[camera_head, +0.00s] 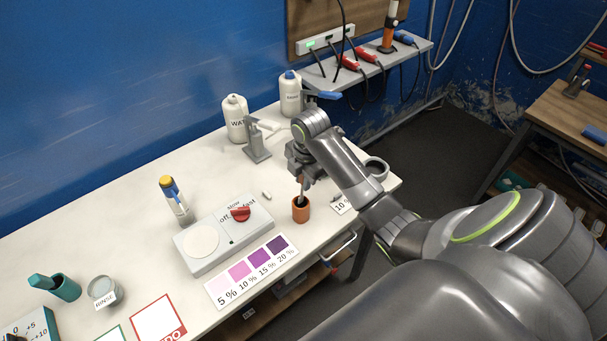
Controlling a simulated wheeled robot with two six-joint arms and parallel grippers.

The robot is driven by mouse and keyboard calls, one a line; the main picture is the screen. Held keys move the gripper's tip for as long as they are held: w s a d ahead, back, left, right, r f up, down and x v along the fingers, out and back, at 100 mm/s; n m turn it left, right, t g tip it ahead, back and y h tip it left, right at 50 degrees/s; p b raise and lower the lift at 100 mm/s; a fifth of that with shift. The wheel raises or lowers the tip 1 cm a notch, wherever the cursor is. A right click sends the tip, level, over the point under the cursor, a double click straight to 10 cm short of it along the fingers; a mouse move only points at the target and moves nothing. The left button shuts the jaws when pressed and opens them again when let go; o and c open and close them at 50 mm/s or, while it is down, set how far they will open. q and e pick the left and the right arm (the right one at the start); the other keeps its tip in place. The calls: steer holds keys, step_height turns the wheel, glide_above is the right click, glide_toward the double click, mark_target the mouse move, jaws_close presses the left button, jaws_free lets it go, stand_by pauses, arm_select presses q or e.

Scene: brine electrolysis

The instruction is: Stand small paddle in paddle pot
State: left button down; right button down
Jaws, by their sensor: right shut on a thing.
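The paddle pot (301,212) is a small orange-brown cup on the white table, right of the stirrer plate. My right gripper (302,179) is directly above it, pointing down and shut on the small paddle (301,198). The paddle is thin and roughly upright, and its lower end is at or inside the pot's dark mouth. I cannot tell whether it touches the bottom. The gripper hides the paddle's upper part. My left gripper is not in view.
A grey stirrer with a red knob (240,214) and a colour chart (252,272) lie left of the pot. A grey stand (256,146) and white bottles (236,118) are behind. A grey ring-shaped vessel (376,168) is close by on the right.

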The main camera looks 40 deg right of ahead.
mark_target(303, 192)
steer(key=shift+f, duration=0.6)
steer(key=shift+f+b, duration=0.5)
steer(key=shift+f, duration=0.4)
steer(key=shift+w+f+b, duration=0.1)
steer(key=shift+f+b, duration=0.5)
steer(key=shift+f, duration=0.3)
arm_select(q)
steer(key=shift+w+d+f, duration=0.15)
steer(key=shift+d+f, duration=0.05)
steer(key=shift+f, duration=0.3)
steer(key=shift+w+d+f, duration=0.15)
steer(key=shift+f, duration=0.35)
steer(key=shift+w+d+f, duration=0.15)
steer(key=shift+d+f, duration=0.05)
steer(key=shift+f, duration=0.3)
arm_select(e)
steer(key=shift+f, duration=0.4)
steer(key=c, duration=1.3)
jaws_free()
steer(key=shift+o, duration=0.2)
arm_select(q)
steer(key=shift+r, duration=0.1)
arm_select(e)
steer(key=shift+r, duration=0.1)
